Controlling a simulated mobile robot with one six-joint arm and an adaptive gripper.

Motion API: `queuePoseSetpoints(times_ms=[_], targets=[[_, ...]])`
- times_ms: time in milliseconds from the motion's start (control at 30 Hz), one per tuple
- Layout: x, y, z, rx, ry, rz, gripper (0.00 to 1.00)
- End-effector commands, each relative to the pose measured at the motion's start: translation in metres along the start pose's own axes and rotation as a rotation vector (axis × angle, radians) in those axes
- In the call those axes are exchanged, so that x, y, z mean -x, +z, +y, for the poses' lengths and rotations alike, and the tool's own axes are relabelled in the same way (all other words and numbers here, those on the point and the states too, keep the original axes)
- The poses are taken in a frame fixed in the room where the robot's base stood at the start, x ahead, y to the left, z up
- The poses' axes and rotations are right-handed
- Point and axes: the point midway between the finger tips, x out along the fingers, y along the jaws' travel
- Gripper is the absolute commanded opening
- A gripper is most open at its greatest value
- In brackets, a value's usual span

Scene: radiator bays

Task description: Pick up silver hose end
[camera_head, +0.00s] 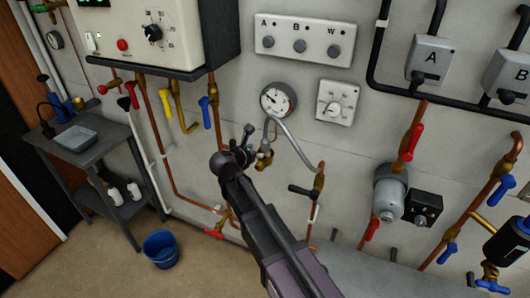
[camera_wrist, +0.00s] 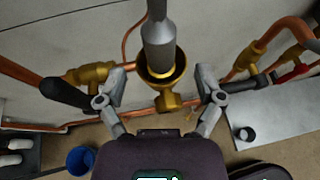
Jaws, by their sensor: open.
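The silver hose end (camera_wrist: 158,40) points down into the open mouth of a brass fitting (camera_wrist: 166,100) in the wrist view; I cannot tell how firmly it sits there. My gripper (camera_wrist: 163,78) is open, with one finger on each side of the hose end and the brass fitting, and no clear contact. In the head view the grey hose (camera_head: 293,144) arches from beside my gripper (camera_head: 250,143) to a copper pipe on the right. My arm and gripper partly hide the fitting there.
A black-handled brass valve (camera_wrist: 85,73) is close to the left finger. A pressure gauge (camera_head: 278,99) and a white dial box (camera_head: 334,102) are on the wall above. A blue bucket (camera_head: 160,249) stands on the floor, left of my arm.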

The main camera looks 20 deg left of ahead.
Motion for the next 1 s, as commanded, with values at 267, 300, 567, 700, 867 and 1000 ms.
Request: queuePoseSetpoints(times_ms=[267,300,567,700,867,1000], targets=[[-0.031,-0.005,0.001,0.000,-0.001,0.001,0.86],[-0.035,-0.005,0.001,0.000,-0.001,0.001,0.86],[-0.048,-0.003,0.001,0.000,0.002,0.000,0.86],[-0.048,-0.003,0.001,0.001,0.002,0.000,0.86],[-0.048,-0.003,0.001,0.001,0.002,0.000,0.86],[-0.047,-0.003,0.001,0.001,0.002,0.000,0.86]])
